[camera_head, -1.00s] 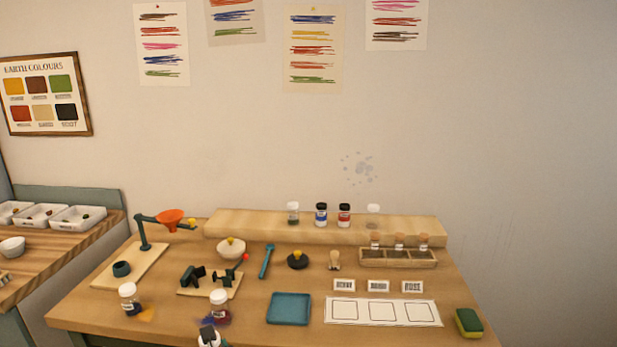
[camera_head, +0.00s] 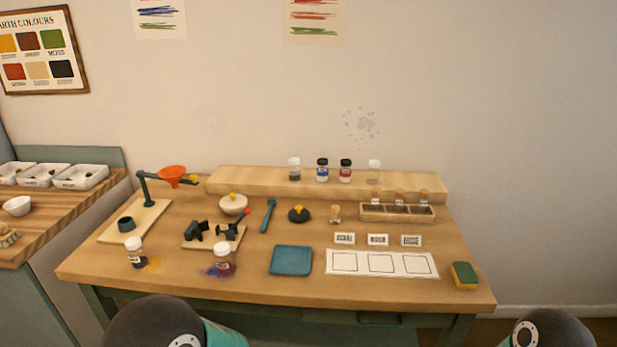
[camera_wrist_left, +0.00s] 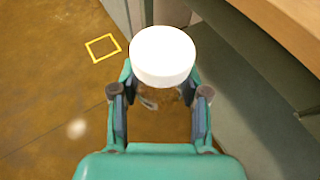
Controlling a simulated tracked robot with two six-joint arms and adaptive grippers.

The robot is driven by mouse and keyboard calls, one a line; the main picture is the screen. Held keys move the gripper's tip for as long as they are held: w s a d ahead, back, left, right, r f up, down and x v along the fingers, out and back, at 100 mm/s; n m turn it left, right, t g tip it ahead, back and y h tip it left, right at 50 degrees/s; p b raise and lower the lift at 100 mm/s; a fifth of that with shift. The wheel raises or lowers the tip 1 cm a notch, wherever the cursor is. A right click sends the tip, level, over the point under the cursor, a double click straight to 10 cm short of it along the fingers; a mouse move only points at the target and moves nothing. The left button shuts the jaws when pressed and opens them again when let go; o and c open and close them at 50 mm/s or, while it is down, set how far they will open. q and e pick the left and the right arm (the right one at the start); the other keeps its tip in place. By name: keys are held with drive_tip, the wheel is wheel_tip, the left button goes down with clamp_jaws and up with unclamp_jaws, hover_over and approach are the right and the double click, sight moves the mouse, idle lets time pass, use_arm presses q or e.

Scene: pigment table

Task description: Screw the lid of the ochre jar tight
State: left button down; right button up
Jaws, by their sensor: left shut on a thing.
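In the left wrist view, my left gripper (camera_wrist_left: 159,92) is shut on a jar with a round white lid (camera_wrist_left: 163,55). The lid faces the camera and hides most of the jar below it, so I cannot tell its contents or how tightly the lid sits. The floor lies beneath, and the table edge is to the right. In the head view this gripper and the held jar are out of sight. My right gripper is not in view.
On the table (camera_head: 360,292), a white-lidded jar with dark blue contents (camera_head: 134,252) and one with dark red contents (camera_head: 224,262) stand at the front left. A teal tray (camera_head: 290,260) and white mat (camera_head: 383,264) lie right of them. Several jars, including a blue one (camera_head: 322,170), stand on the shelf.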

use_arm(q)
drive_tip(key=w+d+f+m+t+h, duration=0.2)
drive_tip(key=d+m+t+h, duration=0.3)
drive_tip(key=d, duration=1)
drive_tip(key=m+h, duration=0.3)
drive_tip(key=shift+d, duration=0.2)
